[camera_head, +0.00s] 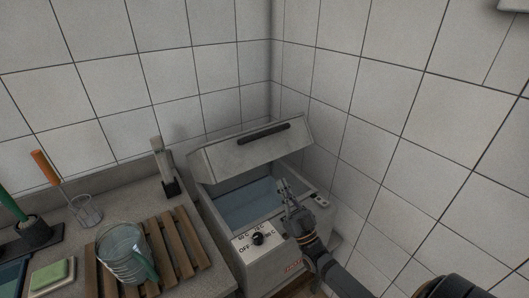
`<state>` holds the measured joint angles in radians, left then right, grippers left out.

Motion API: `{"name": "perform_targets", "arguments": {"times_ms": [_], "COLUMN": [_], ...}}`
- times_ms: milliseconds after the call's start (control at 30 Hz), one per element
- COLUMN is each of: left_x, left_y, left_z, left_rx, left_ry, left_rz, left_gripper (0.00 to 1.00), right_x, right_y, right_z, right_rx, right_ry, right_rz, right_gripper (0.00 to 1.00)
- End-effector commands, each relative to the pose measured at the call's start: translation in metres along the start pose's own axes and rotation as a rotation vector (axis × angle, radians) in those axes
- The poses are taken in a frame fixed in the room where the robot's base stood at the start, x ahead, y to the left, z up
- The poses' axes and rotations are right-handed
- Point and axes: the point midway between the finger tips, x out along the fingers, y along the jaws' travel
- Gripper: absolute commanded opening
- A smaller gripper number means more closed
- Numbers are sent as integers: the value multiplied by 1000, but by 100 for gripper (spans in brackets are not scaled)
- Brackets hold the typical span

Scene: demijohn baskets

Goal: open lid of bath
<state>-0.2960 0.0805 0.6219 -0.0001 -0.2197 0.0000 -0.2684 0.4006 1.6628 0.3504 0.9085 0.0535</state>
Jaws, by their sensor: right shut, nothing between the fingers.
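The bath (268,262) is a grey metal box in the corner, with bluish liquid (245,205) visible inside. Its lid (225,155) is raised and tilted back along the rear edge, with a dark bar handle (263,134) on it. A black knob (258,238) with temperature marks and OFF sits on the front. My right gripper (284,186) is shut and empty, over the right part of the bath opening, below the lid and apart from the handle. My left gripper is not in view.
Tiled walls close in behind and right.

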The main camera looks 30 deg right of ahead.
Motion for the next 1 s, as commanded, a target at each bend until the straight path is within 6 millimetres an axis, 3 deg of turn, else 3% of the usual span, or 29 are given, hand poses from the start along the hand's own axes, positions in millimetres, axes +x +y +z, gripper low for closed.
{"name": "perform_targets", "arguments": {"times_ms": [100,267,600,800,1000], "left_x": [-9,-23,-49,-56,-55], "left_y": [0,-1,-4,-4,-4], "left_z": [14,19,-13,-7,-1], "left_rx": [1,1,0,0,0], "left_ry": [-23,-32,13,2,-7], "left_rz": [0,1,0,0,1], "left_gripper": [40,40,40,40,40], "right_x": [18,54,120,136,138], "right_y": [0,0,0,0,0], "right_z": [-4,-5,-4,-2,0], "right_rx": [1,0,0,1,1], "right_ry": [5,5,2,2,1], "right_rz": [1,1,1,1,0], "right_gripper": [0,0,0,0,0]}}
